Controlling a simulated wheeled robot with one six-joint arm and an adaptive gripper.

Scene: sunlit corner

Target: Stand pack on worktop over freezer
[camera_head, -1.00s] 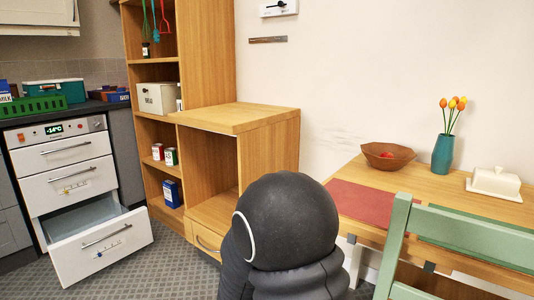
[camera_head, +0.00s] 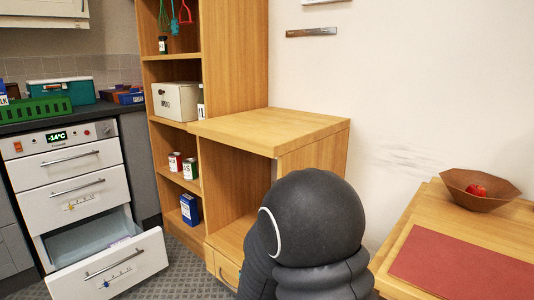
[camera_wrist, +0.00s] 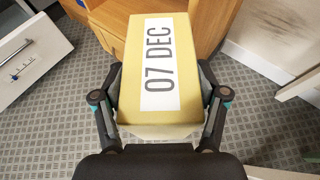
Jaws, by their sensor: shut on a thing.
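My gripper (camera_wrist: 160,112) is shut on a yellow pack (camera_wrist: 190,28) in the wrist view. The pack has a white label reading "07 DEC", and a finger lies along each side of it. It is held above the grey patterned floor. In the head view my dark arm hides the gripper and pack. The white freezer (camera_head: 75,164) stands at the left with a -14°C display, and its lowest drawer (camera_head: 112,265) is pulled open. The dark worktop (camera_head: 72,116) runs over the freezer.
On the worktop are a green crate (camera_head: 36,109), a teal box (camera_head: 62,92) and blue trays (camera_head: 128,97). A wooden shelf unit (camera_head: 235,60) with a lower cabinet (camera_head: 270,125) stands in the middle. A table with a red mat (camera_head: 465,262) and brown bowl (camera_head: 480,188) is at right.

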